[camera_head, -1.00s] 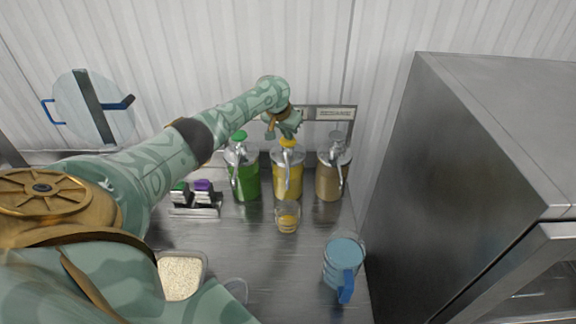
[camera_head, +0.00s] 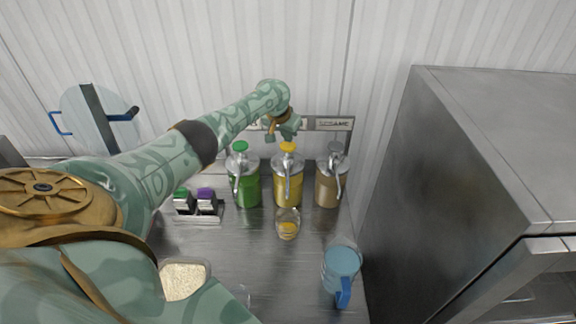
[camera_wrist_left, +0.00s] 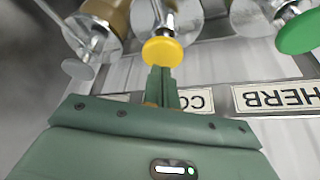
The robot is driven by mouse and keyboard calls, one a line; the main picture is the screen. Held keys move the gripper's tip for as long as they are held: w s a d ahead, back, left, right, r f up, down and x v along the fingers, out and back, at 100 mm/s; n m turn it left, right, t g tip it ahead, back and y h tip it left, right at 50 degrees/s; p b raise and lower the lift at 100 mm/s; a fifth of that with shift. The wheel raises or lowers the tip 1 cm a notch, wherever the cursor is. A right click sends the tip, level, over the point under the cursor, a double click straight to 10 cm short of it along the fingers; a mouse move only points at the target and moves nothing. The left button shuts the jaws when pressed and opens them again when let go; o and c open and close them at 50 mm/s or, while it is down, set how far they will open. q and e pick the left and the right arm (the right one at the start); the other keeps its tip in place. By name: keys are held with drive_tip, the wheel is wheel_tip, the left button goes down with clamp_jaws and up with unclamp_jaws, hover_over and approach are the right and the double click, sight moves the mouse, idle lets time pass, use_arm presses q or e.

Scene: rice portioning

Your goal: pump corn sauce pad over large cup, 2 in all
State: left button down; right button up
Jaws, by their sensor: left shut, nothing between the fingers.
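The corn sauce dispenser (camera_head: 288,187) is a clear jar of yellow sauce with a round yellow pad (camera_head: 288,147) on top. The pad is raised, level with the green one beside it. A clear cup (camera_head: 288,226) with some yellow sauce in it stands in front of this jar, below its spout. My left gripper (camera_head: 284,130) is above and behind the yellow pad. In the left wrist view the pad (camera_wrist_left: 162,51) lies just past the tips of my shut, empty fingers (camera_wrist_left: 161,72); I cannot tell whether they touch. My right gripper is not in view.
A green-sauce dispenser (camera_head: 245,187) stands to the left and a brown one (camera_head: 327,187) to the right. A blue jug (camera_head: 342,262) is at the front right, beside a steel cabinet (camera_head: 440,190). A rice container (camera_head: 183,280) is at the front left. Labels line the back wall.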

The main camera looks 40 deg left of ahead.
sight(287, 146)
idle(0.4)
use_arm(q)
drive_tip(key=shift+f+b, duration=1.2)
drive_tip(key=shift+f, duration=0.6)
drive_tip(key=shift+s, duration=0.1)
drive_tip(key=shift+r+p, duration=1.85)
drive_tip(key=shift+p, duration=0.25)
drive_tip(key=shift+r, duration=0.1)
wheel_tip(287, 146, up, 6)
drive_tip(key=p, duration=0.6)
drive_tip(key=shift+p, duration=0.35)
